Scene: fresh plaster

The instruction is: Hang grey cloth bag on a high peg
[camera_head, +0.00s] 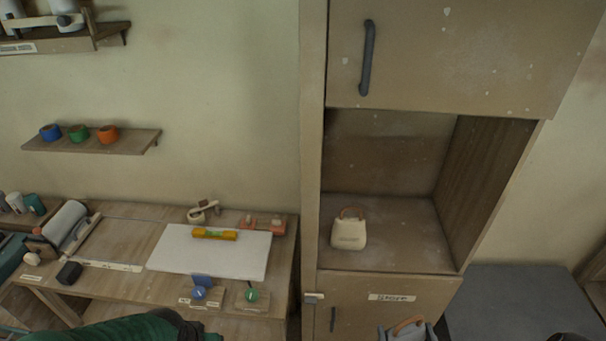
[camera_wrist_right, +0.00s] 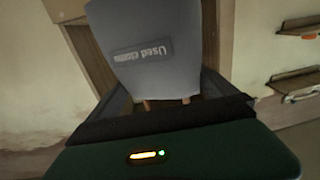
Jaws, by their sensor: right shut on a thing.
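The grey cloth bag (camera_wrist_right: 150,50) fills the upper middle of the right wrist view, its label reading "Used cloths" upside down. Its tan handle ends show between the dark fingers of my right gripper (camera_wrist_right: 165,103), which is shut on the bag by its handle. In the head view my right gripper (camera_head: 406,329) is at the bottom edge, in front of the cabinet's lower door, with the tan handle showing. The bag's body is mostly cut off there. My left arm's green link shows at the bottom left; its gripper is out of view. I cannot make out any high peg.
A tall cabinet (camera_head: 312,150) has an open niche holding a cream bag (camera_head: 349,235). A workbench (camera_head: 125,238) with a white board (camera_head: 180,255) and tools stands left. A wall shelf (camera_head: 60,144) carries tape rolls.

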